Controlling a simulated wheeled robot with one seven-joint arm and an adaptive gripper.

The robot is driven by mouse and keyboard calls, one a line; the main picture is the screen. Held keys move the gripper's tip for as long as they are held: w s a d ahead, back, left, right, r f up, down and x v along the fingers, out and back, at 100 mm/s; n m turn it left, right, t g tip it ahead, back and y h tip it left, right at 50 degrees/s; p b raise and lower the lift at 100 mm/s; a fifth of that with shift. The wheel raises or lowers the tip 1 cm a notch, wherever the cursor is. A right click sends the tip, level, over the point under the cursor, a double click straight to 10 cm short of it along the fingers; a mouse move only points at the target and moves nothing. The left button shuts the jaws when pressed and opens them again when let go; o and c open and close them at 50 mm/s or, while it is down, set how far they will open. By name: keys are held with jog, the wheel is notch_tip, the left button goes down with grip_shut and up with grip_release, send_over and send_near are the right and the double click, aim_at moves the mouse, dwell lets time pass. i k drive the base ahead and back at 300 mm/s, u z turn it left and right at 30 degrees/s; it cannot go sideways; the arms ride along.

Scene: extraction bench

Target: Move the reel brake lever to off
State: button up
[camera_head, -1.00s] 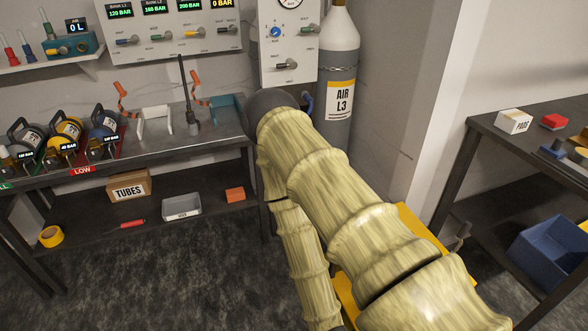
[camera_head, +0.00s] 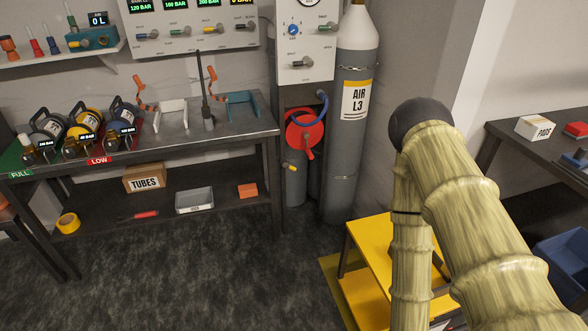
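A red hose reel (camera_head: 304,132) with a blue hose (camera_head: 322,104) at its top is mounted below the white gauge panel, right of the bench end. A small lever with a yellow tip (camera_head: 290,167) sticks out at its lower left; it looks like the reel brake lever, but its marking and setting are too small to read. My arm, in a pale yellow ribbed cover, fills the right side, well right of the reel. My gripper is not visible.
A tall grey AIR L3 cylinder (camera_head: 355,125) stands right of the reel. The bench (camera_head: 235,135) with its lower shelf is on the left. A yellow step stand (camera_head: 370,240) stands on the floor by my arm. The dark floor in front of the reel is clear.

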aim_at(284, 163)
jog(key=u, duration=0.45)
jog(key=i, duration=0.65)
jog(key=u, duration=0.5)
